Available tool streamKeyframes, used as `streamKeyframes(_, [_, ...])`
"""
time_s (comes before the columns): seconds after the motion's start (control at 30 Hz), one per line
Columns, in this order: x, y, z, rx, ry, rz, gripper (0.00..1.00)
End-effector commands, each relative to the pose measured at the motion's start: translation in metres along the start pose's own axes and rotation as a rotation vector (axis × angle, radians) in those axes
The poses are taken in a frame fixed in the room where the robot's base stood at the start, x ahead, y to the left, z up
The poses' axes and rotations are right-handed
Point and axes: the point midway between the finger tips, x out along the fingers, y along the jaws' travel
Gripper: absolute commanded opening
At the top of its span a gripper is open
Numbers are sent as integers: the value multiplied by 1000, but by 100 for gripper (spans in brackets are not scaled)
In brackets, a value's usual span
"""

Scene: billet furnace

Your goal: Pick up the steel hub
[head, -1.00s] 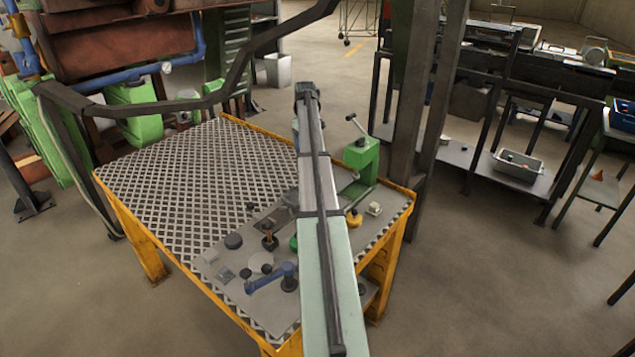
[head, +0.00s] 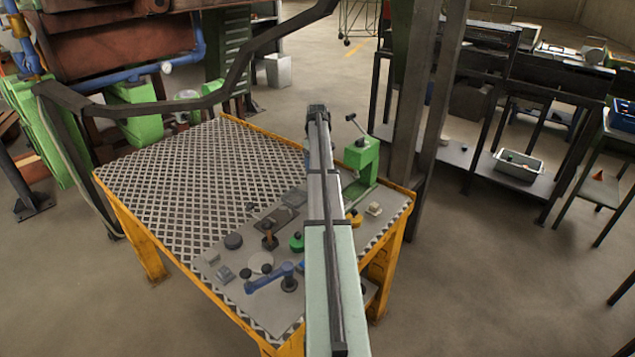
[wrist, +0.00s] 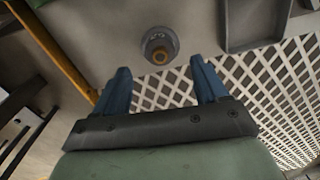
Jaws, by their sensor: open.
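The steel hub appears to be the grey round piece with a brass-coloured centre (wrist: 160,47) in the wrist view, on a grey plate just beyond the fingertips. My gripper (wrist: 160,70) has its two blue fingers spread apart with nothing between them. The hub lies ahead of the gap, roughly centred and apart from both fingers. In the head view my arm covers this area, so I cannot make out the hub or my fingers there.
A yellow-framed table (head: 140,228) with a patterned top carries a grey panel with a blue lever (head: 268,278), a green knob (head: 297,241) and a dark round knob (head: 233,241). A green clamp-like fixture (head: 361,160) stands right of my arm. The table's left side is clear.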

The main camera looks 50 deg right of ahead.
Motion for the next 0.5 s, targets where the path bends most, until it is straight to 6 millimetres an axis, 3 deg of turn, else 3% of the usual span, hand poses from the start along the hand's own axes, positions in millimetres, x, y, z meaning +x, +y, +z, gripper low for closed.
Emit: streamKeyframes(0.5, [51,-1,3,-1,0,0,73])
